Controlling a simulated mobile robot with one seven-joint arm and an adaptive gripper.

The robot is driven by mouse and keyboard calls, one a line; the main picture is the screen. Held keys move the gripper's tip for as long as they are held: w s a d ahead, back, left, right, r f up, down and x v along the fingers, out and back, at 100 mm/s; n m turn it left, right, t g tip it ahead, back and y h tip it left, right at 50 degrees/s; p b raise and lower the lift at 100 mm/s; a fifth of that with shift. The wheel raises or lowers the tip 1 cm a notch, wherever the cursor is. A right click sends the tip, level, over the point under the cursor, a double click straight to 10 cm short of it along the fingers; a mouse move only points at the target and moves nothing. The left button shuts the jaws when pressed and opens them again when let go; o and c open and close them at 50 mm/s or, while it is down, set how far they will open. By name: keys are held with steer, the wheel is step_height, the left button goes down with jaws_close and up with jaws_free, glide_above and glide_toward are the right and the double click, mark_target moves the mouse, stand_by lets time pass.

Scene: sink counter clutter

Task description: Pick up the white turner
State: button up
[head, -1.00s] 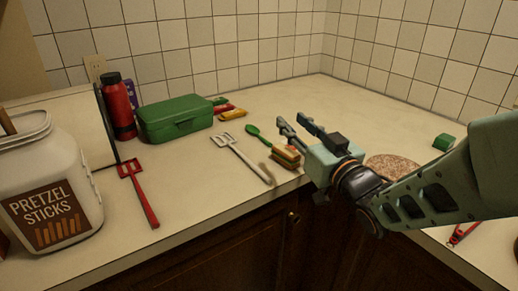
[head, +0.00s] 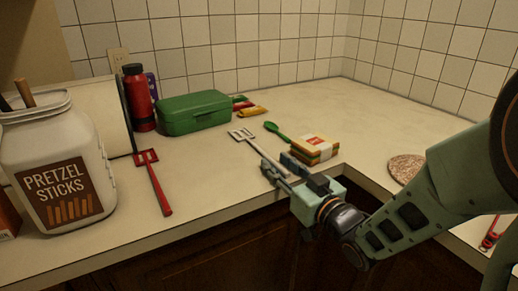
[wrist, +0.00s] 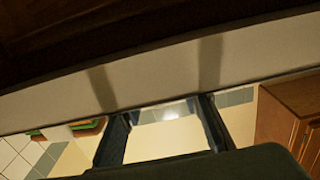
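The white turner (head: 243,136) lies on the counter in the head view, its slotted head toward the back and its handle running forward to the right. My gripper (head: 276,166) is at the handle end, near the counter's front edge. In the wrist view the two fingers of my gripper (wrist: 166,108) stand apart with a gap between them. The fingers partly hide the handle's end. I cannot tell whether they touch it. I cannot make out the turner in the wrist view.
A round brown mat (head: 404,167) lies right.

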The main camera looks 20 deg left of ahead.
mark_target(270, 157)
steer(key=x, duration=0.4)
steer(key=shift+a, duration=0.1)
jaws_close()
